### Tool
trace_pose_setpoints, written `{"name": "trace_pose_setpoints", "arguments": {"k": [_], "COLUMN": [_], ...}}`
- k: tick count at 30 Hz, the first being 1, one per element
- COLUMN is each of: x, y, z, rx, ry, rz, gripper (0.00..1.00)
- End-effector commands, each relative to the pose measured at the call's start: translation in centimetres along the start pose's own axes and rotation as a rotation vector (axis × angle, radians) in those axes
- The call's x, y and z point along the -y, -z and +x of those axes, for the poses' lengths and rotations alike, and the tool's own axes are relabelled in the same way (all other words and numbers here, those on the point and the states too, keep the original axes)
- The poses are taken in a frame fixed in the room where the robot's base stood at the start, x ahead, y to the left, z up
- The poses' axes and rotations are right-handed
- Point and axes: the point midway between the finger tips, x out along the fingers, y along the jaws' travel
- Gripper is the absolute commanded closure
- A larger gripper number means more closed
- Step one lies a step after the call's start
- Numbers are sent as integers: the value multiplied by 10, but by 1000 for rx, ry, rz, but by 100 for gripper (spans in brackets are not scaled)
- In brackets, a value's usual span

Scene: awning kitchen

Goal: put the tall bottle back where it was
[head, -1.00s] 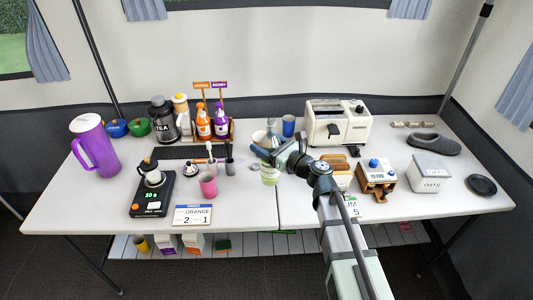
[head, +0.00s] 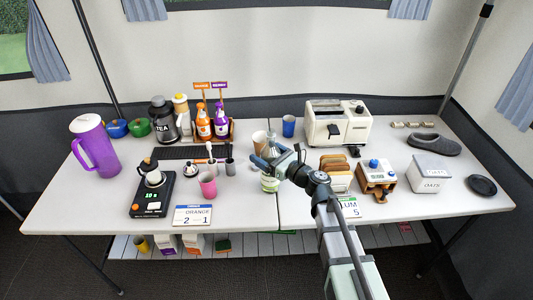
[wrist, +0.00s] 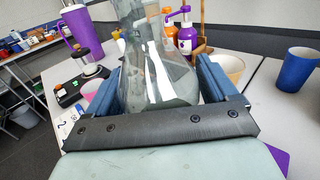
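The tall bottle (head: 271,141) is clear glass with a narrow neck and a wide lower body. It stands upright near the table's middle in the head view. In the wrist view the bottle (wrist: 158,75) fills the space between the blue fingers. My gripper (head: 268,157) is shut on its wide lower part, with one finger on each side. The bottle's base is hidden by my gripper, so I cannot tell whether it touches the table.
A tan cup (head: 259,140) is just behind the bottle, with a blue cup (head: 289,126) farther back. A pink cup (head: 208,185) is to the left. Sliced bread (head: 335,164) and a toaster (head: 336,123) are to the right. Price cards (head: 193,215) line the front edge.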

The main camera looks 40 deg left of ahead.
Motion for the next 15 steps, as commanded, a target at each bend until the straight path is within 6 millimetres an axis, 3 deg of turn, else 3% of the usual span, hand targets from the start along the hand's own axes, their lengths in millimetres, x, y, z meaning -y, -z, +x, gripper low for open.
{"name": "trace_pose_setpoints", "arguments": {"k": [4,15], "x": [0,0], "y": [0,-3], "z": [0,-5], "rx": [0,0], "ry": [0,1], "rz": [0,0], "gripper": [1,1]}}
